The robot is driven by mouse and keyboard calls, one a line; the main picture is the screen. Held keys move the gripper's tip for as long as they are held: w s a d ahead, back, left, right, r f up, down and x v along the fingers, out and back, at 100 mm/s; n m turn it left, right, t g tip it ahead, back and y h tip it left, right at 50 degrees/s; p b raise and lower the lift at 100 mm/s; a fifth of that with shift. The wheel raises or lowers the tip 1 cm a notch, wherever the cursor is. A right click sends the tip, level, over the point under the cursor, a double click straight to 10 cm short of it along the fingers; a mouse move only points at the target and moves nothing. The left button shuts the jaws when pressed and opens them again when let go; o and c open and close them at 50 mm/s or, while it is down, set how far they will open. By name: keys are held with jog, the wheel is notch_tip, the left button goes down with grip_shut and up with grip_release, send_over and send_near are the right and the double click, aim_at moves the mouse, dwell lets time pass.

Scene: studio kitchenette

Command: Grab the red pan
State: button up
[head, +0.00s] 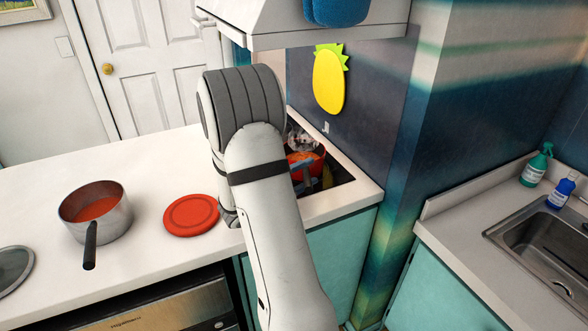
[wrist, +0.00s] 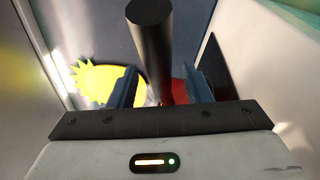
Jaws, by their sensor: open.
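The red pan (head: 319,159) sits on the dark hob at the back of the counter, partly hidden behind my arm in the head view. My gripper (head: 304,174) is at the near side of the pan. In the wrist view, a thick black handle (wrist: 150,45) stands between the two open fingers, and a bit of red pan (wrist: 179,90) shows behind it. I see a finger on each side of the handle, with gaps; whether either touches it is hard to tell.
A steel pot (head: 112,220) with red contents and a red round disc (head: 191,215) stand on the white counter (head: 150,160) at left. A wall with a yellow pineapple (head: 329,82) is close behind the hob. A range hood (head: 270,25) hangs above.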

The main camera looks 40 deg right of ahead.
jog(key=shift+c, duration=0.6)
grip_shut()
jog(key=shift+r, duration=0.1)
